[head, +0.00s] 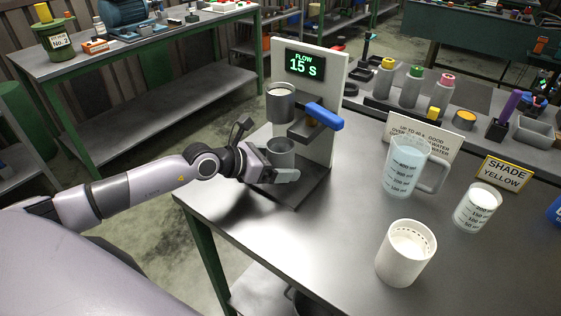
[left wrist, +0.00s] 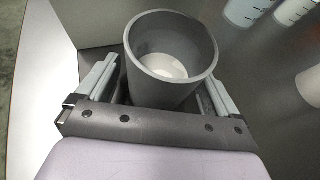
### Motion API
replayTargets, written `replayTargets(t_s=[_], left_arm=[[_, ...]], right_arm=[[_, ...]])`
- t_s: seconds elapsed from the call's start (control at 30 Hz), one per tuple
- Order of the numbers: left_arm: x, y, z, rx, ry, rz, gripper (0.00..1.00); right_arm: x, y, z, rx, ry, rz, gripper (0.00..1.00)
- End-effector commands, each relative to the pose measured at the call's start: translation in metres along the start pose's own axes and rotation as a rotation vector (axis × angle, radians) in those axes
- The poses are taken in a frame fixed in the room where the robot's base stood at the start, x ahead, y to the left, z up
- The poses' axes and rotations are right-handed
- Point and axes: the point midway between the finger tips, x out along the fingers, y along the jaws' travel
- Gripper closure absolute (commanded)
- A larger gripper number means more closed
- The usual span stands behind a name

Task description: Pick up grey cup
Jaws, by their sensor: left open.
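The grey cup (head: 281,153) stands upright on the dark base of the dispenser, below its spout. In the left wrist view the grey cup (left wrist: 172,62) is open at the top, with something white at its bottom. My left gripper (head: 276,172) is at the cup, low on its near side. In the left wrist view my left gripper (left wrist: 160,92) has one finger on each side of the cup, open, with the cup between them. Whether the fingers touch the cup cannot be told. My right gripper is not in view.
The dispenser (head: 338,100) rises behind the cup, with a blue lever (head: 323,116) and a grey funnel (head: 280,102) above. A measuring jug (head: 405,170), a white perforated cup (head: 405,253) and a small beaker (head: 476,208) stand to the right. The table front is clear.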

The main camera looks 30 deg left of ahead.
Motion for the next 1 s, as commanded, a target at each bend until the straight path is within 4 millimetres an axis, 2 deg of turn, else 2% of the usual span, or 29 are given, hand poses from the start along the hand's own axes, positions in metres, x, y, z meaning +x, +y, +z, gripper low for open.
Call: replayTargets(t_s=[0.1, 0.33, 0.37, 0.5, 0.53, 0.57, 1.0], left_arm=[[0.0079, -0.0004, 0.0004, 0.0, -0.001, -0.001, 0.05], [0.0089, -0.0001, 0.0, 0.001, 0.0, 0.0, 0.05], [0.0089, -0.0002, 0.0, 0.001, 0.0, 0.0, 0.09], [0.0087, -0.0002, 0.0, 0.001, 0.0, 0.0, 0.54], [0.0087, -0.0002, -0.0001, 0.0, 0.0, 0.0, 0.64], [0.0087, -0.0002, 0.0, 0.0, 0.0, 0.0, 0.67], [0.0063, -0.0007, 0.0025, 0.0, -0.002, 0.0, 0.67]], right_arm=[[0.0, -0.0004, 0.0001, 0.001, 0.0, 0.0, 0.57], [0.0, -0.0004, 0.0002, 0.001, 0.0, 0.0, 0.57], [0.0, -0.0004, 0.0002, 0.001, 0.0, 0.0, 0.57], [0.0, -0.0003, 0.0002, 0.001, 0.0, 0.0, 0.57], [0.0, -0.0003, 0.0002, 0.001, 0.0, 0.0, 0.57], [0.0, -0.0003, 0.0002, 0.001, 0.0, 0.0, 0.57], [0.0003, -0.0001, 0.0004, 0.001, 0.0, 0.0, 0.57]])
